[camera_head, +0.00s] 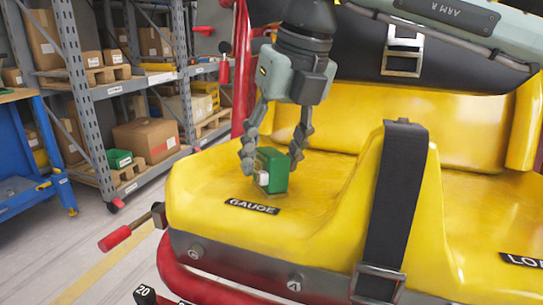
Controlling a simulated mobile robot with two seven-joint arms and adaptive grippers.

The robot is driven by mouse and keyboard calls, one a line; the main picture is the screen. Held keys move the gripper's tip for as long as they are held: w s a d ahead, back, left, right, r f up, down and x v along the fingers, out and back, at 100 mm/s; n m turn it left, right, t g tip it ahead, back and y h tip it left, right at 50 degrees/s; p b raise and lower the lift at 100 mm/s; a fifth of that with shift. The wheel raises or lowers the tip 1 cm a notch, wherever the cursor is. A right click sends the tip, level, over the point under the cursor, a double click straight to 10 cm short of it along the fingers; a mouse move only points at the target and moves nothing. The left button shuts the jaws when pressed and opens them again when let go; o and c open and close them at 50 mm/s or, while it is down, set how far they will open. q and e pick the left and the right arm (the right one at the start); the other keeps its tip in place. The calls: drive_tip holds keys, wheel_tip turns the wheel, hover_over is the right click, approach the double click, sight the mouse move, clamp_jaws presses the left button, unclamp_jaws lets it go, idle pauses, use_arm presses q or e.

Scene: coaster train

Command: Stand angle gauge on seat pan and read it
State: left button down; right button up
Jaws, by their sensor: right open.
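The green angle gauge (273,171), with a pale face on its left side, stands upright on the yellow seat pan (215,181), just behind the black GAUGE label (252,207). My right gripper (272,163) points down over the gauge from above. Its two fingers are spread, one to the left and one to the right of the gauge. The left finger looks close to the gauge; whether either finger touches it cannot be told. No reading can be made out on the gauge. My left gripper is out of the picture.
A black belt (398,190) with a metal buckle (377,284) runs down the seat divider to the right. A red-handled lever (123,234) sticks out at the seat's left. Shelves with cardboard boxes (146,139) and a blue bench (28,150) stand behind at left.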

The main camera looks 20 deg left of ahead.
sight(290, 165)
drive_tip(key=v, duration=1.1)
drive_tip(key=shift+r, duration=0.3)
